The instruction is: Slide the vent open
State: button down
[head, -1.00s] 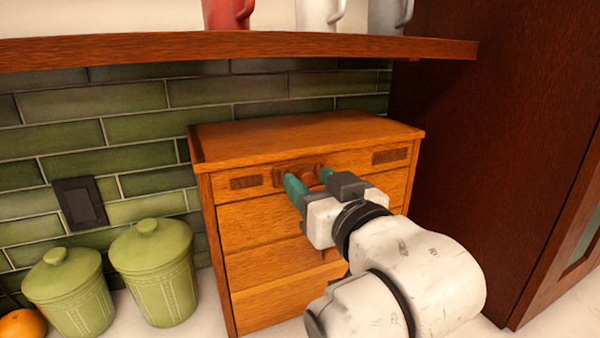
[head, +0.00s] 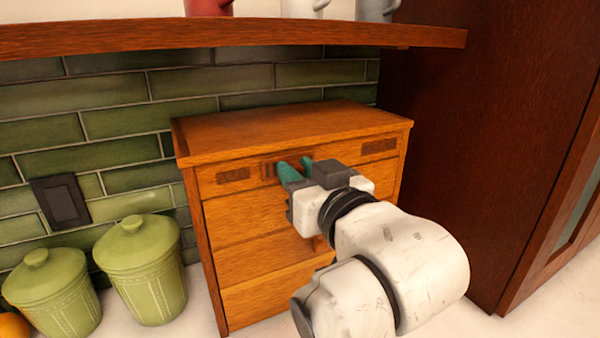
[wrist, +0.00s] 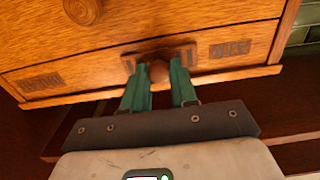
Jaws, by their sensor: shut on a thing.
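The knob (wrist: 158,71) shows in the wrist view. My gripper (head: 295,165) has its teal fingers on either side of the knob and is shut on it; they also show in the wrist view (wrist: 157,80).
Two green lidded canisters, one nearer the cabinet (head: 143,270) and one farther left (head: 52,290), stand on the counter. A wooden shelf (head: 230,35) with mugs hangs above. A tall dark cupboard (head: 465,120) stands to the right. Drawers lie below the vent strip.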

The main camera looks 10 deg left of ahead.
jog(key=w+d, duration=0.1)
jog(key=d, duration=0.1)
jog(key=w+d, duration=0.2)
jog(key=d, duration=0.1)
jog(key=w+d+p, duration=0.1)
jog(key=w+d, duration=0.1)
jog(key=shift+d, duration=0.2)
jog(key=c, duration=0.9)
grip_release()
jog(key=shift+s, duration=0.1)
jog(key=p+v, duration=0.2)
jog(key=v, duration=0.8)
jog(key=shift+s+d, duration=0.25)
jog(key=shift+s, duration=0.05)
jog(key=shift+d+f, duration=0.1)
